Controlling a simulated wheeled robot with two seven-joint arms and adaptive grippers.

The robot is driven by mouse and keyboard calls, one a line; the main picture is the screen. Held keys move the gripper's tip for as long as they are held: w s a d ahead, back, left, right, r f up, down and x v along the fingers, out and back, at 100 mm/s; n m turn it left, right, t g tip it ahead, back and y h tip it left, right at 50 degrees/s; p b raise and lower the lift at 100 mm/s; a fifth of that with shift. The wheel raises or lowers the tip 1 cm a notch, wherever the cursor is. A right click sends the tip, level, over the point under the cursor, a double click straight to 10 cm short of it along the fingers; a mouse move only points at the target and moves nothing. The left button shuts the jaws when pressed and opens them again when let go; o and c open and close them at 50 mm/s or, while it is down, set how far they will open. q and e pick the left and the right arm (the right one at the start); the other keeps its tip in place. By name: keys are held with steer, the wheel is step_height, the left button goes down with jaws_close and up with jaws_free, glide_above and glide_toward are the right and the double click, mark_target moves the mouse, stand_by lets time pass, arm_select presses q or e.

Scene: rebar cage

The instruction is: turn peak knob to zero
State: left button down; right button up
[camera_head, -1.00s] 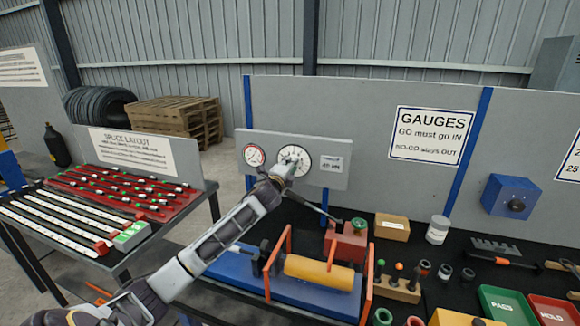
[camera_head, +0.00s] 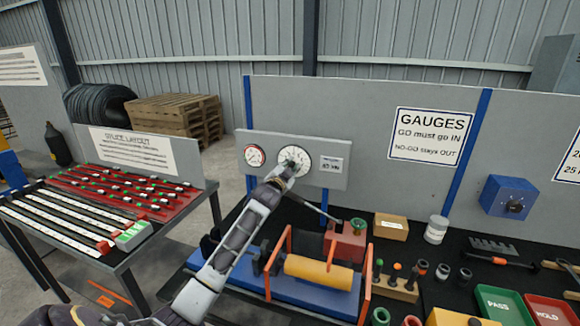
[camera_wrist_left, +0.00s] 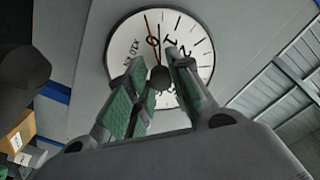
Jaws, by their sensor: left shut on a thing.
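The larger white round dial (camera_head: 296,155) is on the grey gauge panel (camera_head: 225,158) at the back of the bench. Its dark centre knob (camera_wrist_left: 160,78) shows in the left wrist view, with a red hand and a black hand pointing up near the top of the face, close together. My left gripper (camera_head: 290,166) is at the dial centre, with its green-padded fingers (camera_wrist_left: 158,82) shut on the knob. In the head view my gripper hides the knob and part of the face. My right gripper is not in view.
Below stand a blue-based rig with a yellow roller (camera_head: 318,272), orange frames and a red block (camera_head: 346,243). Coloured trays (camera_head: 505,303) lie at right.

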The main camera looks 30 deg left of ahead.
arm_select(q)
steer(key=shift+f+n+p, duration=0.1)
steer(key=shift+n+p, duration=0.2)
steer(key=shift+n, duration=1)
steer(key=c, duration=1.3)
jaws_free()
steer(key=shift+v, duration=6.05)
steer(key=shift+w+d, duration=0.1)
